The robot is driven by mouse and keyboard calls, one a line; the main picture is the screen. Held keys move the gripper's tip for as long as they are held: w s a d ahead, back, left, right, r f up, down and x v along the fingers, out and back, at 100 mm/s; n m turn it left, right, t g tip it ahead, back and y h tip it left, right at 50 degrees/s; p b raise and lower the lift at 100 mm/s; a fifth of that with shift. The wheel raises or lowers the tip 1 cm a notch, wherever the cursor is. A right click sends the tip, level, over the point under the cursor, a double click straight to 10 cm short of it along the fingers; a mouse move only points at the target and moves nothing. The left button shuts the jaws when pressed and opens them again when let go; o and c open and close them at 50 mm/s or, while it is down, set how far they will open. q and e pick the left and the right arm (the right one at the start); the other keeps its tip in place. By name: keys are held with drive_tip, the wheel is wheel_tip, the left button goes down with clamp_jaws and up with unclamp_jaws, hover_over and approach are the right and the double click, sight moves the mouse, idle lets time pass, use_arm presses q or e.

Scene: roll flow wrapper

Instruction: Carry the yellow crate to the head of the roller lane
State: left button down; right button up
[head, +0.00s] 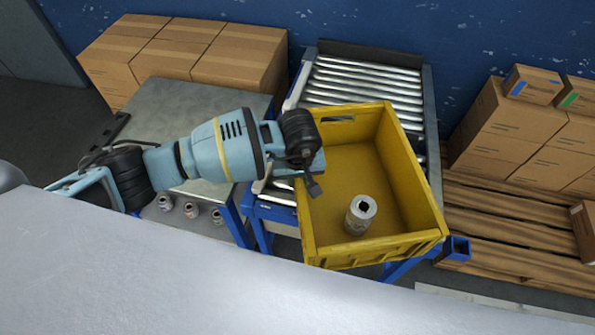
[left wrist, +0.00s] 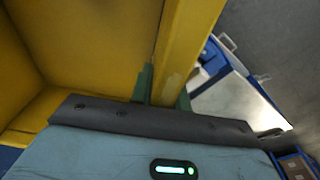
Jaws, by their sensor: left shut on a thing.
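The yellow crate (head: 345,255) is in the middle right of the head view, over the near part of the roller lane (head: 365,82). A metallic roll (head: 360,214) stands inside it on the floor of the crate. My left gripper (head: 313,184) is at the crate's left wall. In the left wrist view my left gripper (left wrist: 162,92) has its fingers on both sides of the yellow crate's wall (left wrist: 183,45), shut on it. Whether the crate's underside touches the rollers is hidden. My right gripper is not in view.
A grey table (head: 180,105) stands left of the lane, with several cans (head: 190,210) below its near edge. Cardboard boxes (head: 190,50) are stacked behind it. More boxes (head: 515,125) stand on wooden pallets (head: 500,235) at the right. The lane's far rollers are clear.

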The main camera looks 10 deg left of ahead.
use_arm(q)
drive_tip(key=shift+w+d, duration=0.15)
drive_tip(key=shift+f, duration=0.3)
drive_tip(key=c, duration=1.3)
unclamp_jaws()
drive_tip(key=shift+f, duration=0.1)
drive_tip(key=shift+c, duration=0.2)
drive_tip(key=shift+r, duration=0.25)
drive_tip(key=r, duration=0.4)
drive_tip(key=s+r, duration=0.1)
drive_tip(key=r, duration=0.6)
drive_tip(key=shift+s+d+r, duration=0.1)
drive_tip(key=shift+s+r, duration=0.25)
drive_tip(key=shift+r, duration=0.05)
